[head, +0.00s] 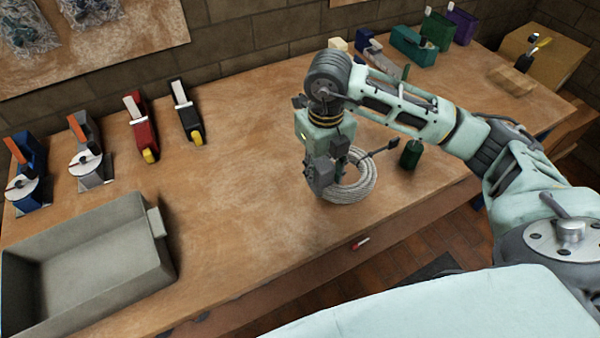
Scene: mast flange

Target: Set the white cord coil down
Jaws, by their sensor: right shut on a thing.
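The white cord coil (356,190) is a ring of pale wound cord near the front edge of the wooden workbench (240,190), right of the middle. It lies roughly flat. I cannot tell whether it touches the bench top or hangs just above it. My right gripper (328,178) points down at the coil's left side and is shut on it; the gripper hides that part of the coil. My left gripper is not in view.
A grey open tray (160,222) stands at the front left. Several tape dispensers or clamps, such as a red one (140,122), line the back left. A dark green bottle-like object (411,153) stands right of the coil. The middle of the bench is clear.

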